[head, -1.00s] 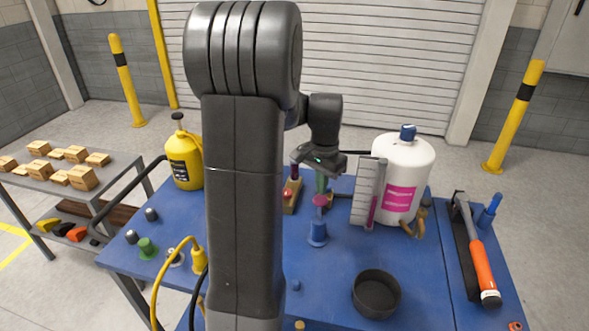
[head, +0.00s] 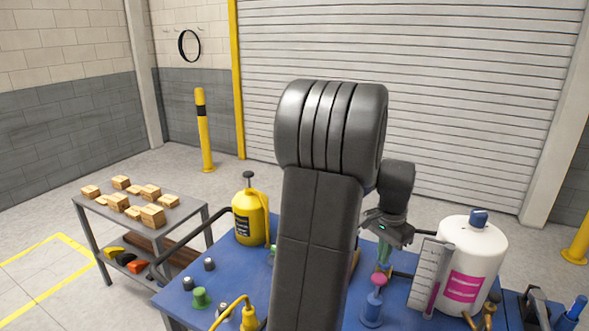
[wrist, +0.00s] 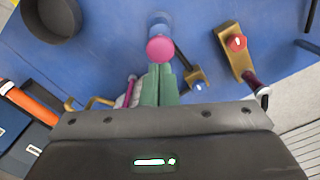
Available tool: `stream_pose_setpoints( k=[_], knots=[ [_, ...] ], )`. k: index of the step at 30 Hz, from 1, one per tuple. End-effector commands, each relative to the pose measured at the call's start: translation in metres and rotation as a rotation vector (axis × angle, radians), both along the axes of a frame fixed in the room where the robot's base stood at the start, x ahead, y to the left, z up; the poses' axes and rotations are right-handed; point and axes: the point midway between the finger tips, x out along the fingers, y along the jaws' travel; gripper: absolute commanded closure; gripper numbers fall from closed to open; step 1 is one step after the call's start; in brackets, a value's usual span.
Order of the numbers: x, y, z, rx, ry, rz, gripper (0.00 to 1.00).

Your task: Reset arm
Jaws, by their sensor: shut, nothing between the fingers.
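My arm stands in the middle of the head view, with its elbow high and its forearm folded down behind it. My gripper (head: 383,262) points down over the blue table (head: 220,262). Its green fingers are together, with nothing held, and they also show in the wrist view (wrist: 160,72). A pink knob on a blue base (head: 376,282) is right by the fingertips; the wrist view shows the knob (wrist: 160,48) just beyond them. I cannot tell whether they touch.
A white bottle (head: 480,255) and an upright grey gauge plate (head: 427,270) stand close right of my gripper. A yellow bottle (head: 250,219) is left of my arm. A black bowl (wrist: 52,18) and a red-buttoned block (wrist: 232,55) show in the wrist view. Boxes sit on a side cart (head: 190,209).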

Motion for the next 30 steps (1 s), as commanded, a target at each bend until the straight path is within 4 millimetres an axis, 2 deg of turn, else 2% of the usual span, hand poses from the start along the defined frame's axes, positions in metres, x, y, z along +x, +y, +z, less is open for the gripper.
stream_pose_setpoints(
  k=[2, 12, 24, 30],
  knots=[
    [0.0, 0.0, -0.016, 0.0, 0.001, 0.0, 1.0],
    [0.0, 0.0, -0.043, 0.0, 0.0, 0.0, 1.0],
    [0.0, 0.0, -0.043, 0.0, -0.001, 0.0, 1.0],
    [0.0, -0.001, -0.03, -0.004, -0.014, 0.011, 1.0]
  ],
)
